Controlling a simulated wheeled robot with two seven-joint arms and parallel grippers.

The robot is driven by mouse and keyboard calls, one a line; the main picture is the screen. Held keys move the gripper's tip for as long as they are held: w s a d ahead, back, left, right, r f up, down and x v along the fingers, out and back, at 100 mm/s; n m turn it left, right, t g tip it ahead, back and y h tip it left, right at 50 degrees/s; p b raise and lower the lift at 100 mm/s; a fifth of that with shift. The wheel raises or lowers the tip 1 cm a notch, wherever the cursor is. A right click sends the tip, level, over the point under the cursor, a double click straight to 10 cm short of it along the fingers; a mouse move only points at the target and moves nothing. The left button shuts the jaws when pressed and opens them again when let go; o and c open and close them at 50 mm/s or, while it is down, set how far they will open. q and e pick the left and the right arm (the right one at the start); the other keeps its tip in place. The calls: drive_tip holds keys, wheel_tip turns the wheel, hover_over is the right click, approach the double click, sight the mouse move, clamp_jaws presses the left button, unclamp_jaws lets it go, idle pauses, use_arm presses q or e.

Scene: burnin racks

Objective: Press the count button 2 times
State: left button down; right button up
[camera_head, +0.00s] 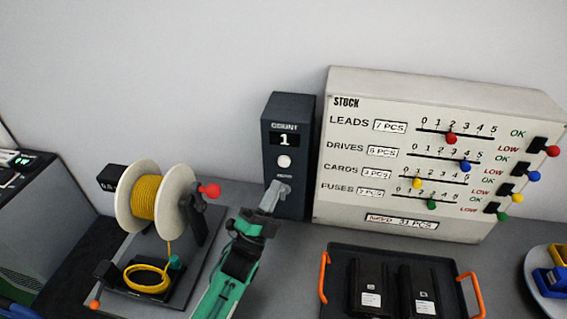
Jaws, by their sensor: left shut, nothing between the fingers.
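A dark grey count box (292,113) stands upright against the wall in the middle of the head view. Its small display (284,139) reads 1 under the word COUNT. A round white button (285,161) sits below the display, with a small label under it. My left gripper (278,187), on a green and black arm, is shut and empty. Its fingertips are just below the button, in front of the lower part of the box, and hide part of that area. I cannot tell whether they touch the box. My right gripper is not in view.
A cream STOCK panel (480,100) with coloured sliders stands right of the box. A black tray (395,256) with orange handles holds two dark packs in front of it. A spool of yellow wire (146,197) stands left of my arm. A plate (536,290) is at far right.

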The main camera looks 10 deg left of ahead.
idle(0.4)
use_arm(q)
drive_tip(key=s+n+g+h, duration=0.1)
drive_tip(key=n, duration=0.2)
drive_tip(key=s+n+g+h, duration=0.1)
drive_tip(key=n+g, duration=0.1)
drive_tip(key=n, duration=0.1)
drive_tip(key=s+n+g+h+p, duration=0.1)
drive_tip(key=n+g+h, duration=0.1)
drive_tip(key=n, duration=0.2)
drive_tip(key=shift+s+a+r, duration=0.1)
drive_tip(key=shift+s, duration=0.3)
drive_tip(key=b, duration=0.4)
approach(284, 162)
drive_tip(key=w+d+r, duration=0.2)
drive_tip(key=d+r, duration=0.1)
drive_tip(key=d, duration=0.1)
drive_tip(key=shift+w+r, duration=0.25)
drive_tip(key=shift+w, duration=0.15)
drive_tip(key=shift+w+d, duration=0.1)
idle(1.4)
drive_tip(key=shift+w, duration=0.3)
